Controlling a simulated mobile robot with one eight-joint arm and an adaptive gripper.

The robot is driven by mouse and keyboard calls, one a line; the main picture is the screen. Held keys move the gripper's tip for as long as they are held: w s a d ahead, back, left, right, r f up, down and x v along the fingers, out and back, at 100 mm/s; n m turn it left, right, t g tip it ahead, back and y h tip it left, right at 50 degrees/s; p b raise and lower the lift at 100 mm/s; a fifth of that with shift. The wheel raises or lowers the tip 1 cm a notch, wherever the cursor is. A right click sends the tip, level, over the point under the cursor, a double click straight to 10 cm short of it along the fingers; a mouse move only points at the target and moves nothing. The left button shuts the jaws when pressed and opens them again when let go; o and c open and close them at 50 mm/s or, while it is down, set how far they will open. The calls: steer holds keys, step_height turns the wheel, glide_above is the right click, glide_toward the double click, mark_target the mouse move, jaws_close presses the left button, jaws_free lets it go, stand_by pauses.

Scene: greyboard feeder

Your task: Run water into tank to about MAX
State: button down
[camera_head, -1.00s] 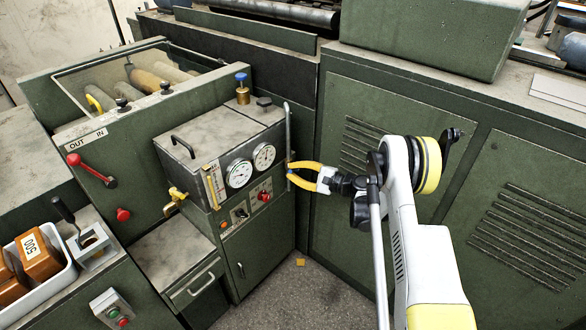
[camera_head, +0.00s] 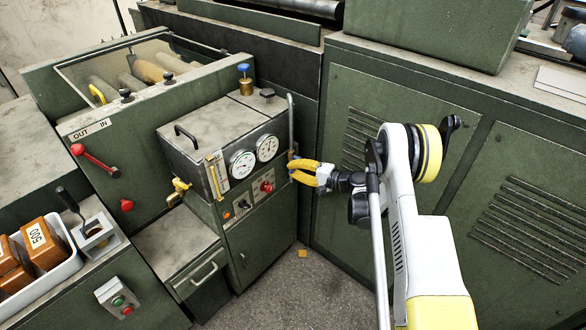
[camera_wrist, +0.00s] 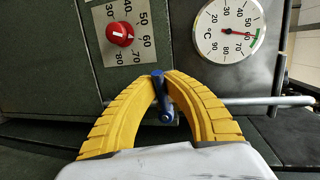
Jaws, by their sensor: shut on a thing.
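The tank (camera_head: 205,140) is a grey steel box with a lid handle, standing on a green cabinet. A narrow sight gauge (camera_head: 216,176) is on its front corner; its water level is too small to read. A thin metal pipe (camera_head: 290,118) runs upright at the tank's right side. My gripper (camera_head: 293,166) is at the lower part of this pipe. In the wrist view, its yellow fingers are closed on a small blue lever (camera_wrist: 158,84) beside the pipe (camera_wrist: 262,101). The fingertips hide part of the lever.
Two round gauges (camera_head: 242,164) and a red knob (camera_head: 267,187) are on the front. A brass tap (camera_head: 178,191) sticks out at left. A blue-topped brass valve (camera_head: 245,82) stands behind the tank. A large green cabinet (camera_head: 500,190) stands close at right.

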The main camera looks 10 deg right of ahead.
stand_by(0.3)
steer(key=c, duration=1.4)
jaws_free()
steer(key=shift+c, duration=0.2)
steer(key=v, duration=1.2)
steer(key=shift+r, duration=0.1)
